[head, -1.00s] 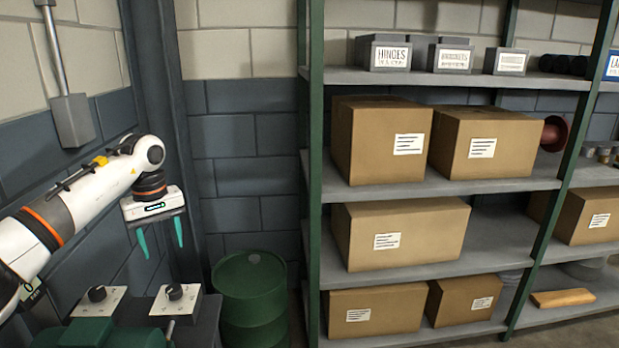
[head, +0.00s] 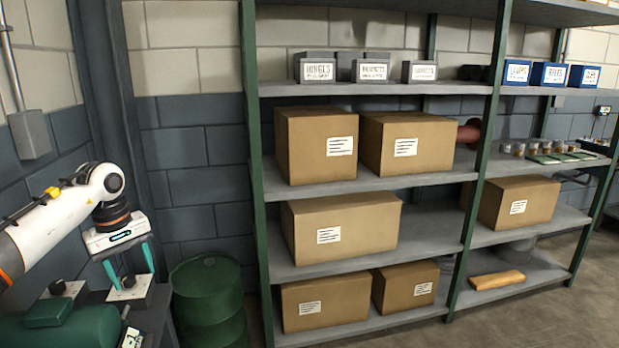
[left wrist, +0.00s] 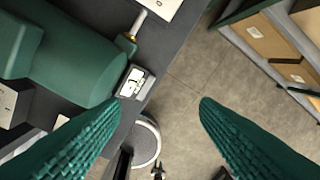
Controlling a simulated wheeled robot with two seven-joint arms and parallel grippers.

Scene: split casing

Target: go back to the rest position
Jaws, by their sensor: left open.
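My left gripper (head: 129,275) is at the left of the head view, above a dark bench. Its two teal fingers point down and stand apart, with nothing between them. In the left wrist view the fingers (left wrist: 160,122) are spread wide with the floor and the bench edge beyond them. A green rounded machine casing (head: 66,322) lies on the bench below and left of the gripper. It also shows in the left wrist view (left wrist: 75,55), with a small labelled tag at its end. My right gripper is not in view.
White plates with black knobs (head: 130,287) are on the bench under the gripper. A green drum (head: 207,300) stands right of the bench. A shelf rack (head: 252,180) with cardboard boxes (head: 342,228) fills the middle and right. Floor (head: 545,320) is clear at the lower right.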

